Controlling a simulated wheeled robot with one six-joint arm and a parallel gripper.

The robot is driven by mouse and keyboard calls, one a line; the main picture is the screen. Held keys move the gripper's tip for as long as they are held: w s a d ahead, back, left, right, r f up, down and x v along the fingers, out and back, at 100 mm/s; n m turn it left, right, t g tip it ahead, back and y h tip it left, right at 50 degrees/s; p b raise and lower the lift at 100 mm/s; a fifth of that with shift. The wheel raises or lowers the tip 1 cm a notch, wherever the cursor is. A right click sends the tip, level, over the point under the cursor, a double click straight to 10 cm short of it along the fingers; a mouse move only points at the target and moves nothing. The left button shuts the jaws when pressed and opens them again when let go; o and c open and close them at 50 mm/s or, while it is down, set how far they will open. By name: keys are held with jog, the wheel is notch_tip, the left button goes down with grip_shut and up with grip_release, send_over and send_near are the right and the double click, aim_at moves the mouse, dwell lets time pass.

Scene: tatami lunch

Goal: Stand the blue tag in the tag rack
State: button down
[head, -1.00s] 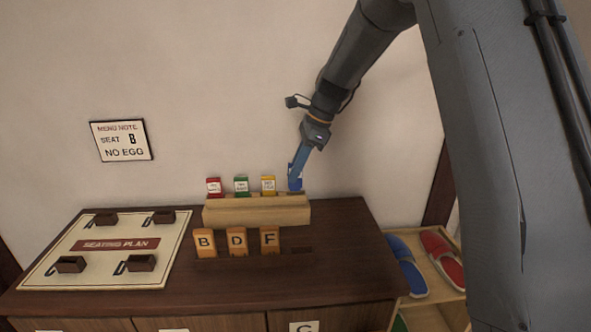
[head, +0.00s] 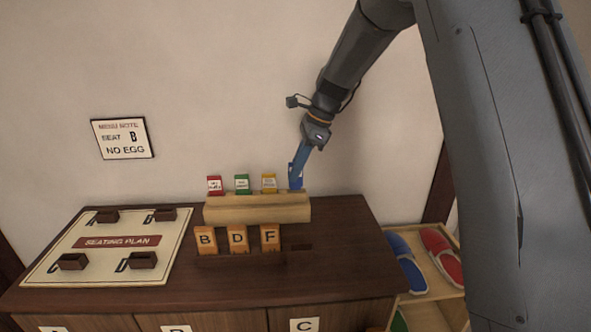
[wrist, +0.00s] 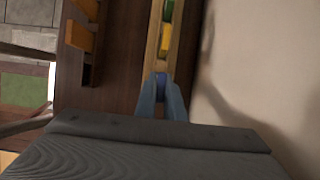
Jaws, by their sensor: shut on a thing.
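The tag rack (head: 257,210) is a pale wooden block on the dark cabinet top. Red (head: 214,185), green (head: 242,184) and yellow (head: 269,183) tags stand upright in it in a row. My gripper (head: 297,172) is shut on the blue tag (head: 296,183) at the rack's right end, right of the yellow tag. The blue tag's lower edge meets the rack's top in the head view; I cannot tell how deep it sits. In the wrist view the blue tag (wrist: 161,77) shows between my fingertips, over the rack (wrist: 152,58), mostly hidden by the fingers.
A seating plan board (head: 60,250) with small dark holders lies left. The wall is close behind. Slippers (head: 407,262) lie on a shelf at right.

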jog(key=shift+f, duration=0.8)
jog(key=shift+p, duration=0.3)
dwell(0.3)
jog(key=shift+f+p, duration=0.3)
jog(key=shift+f, duration=0.2)
dwell(1.1)
jog(key=c, duration=1.8)
grip_release()
jog(key=shift+o, duration=0.6)
jog(key=o, duration=0.6)
jog(key=shift+c, duration=0.2)
